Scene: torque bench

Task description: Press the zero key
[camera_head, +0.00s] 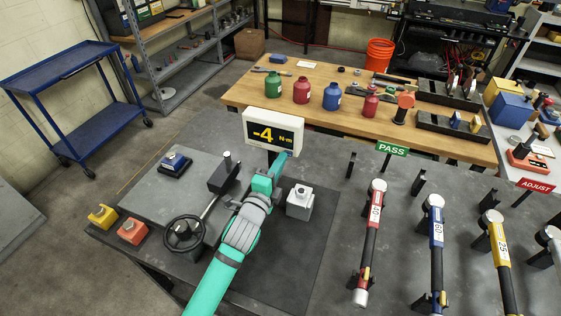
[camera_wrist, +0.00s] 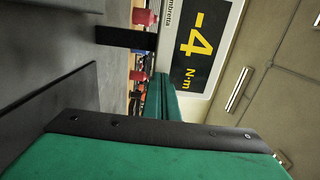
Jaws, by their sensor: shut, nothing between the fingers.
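The white display (camera_head: 273,132) stands on the dark bench and reads -4 N·m. It also fills the upper middle of the wrist view, turned sideways (camera_wrist: 198,45). My gripper (camera_head: 281,160) is teal and shut, with its tips just below the display in the head view. Its closed fingers (camera_wrist: 160,97) point toward the display's lower edge in the wrist view. I cannot make out a key marked zero; the area behind my fingertips is hidden. A black box with a blue top (camera_head: 175,162) sits on the grey plate to the left, its marking too small to read.
A white block with a round top (camera_head: 299,201) stands close right of my gripper. A black handwheel (camera_head: 184,233) is to its left. Torque wrenches stand in holders at right, including a red one (camera_head: 375,210). A wooden bench (camera_head: 330,115) with bottles lies behind.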

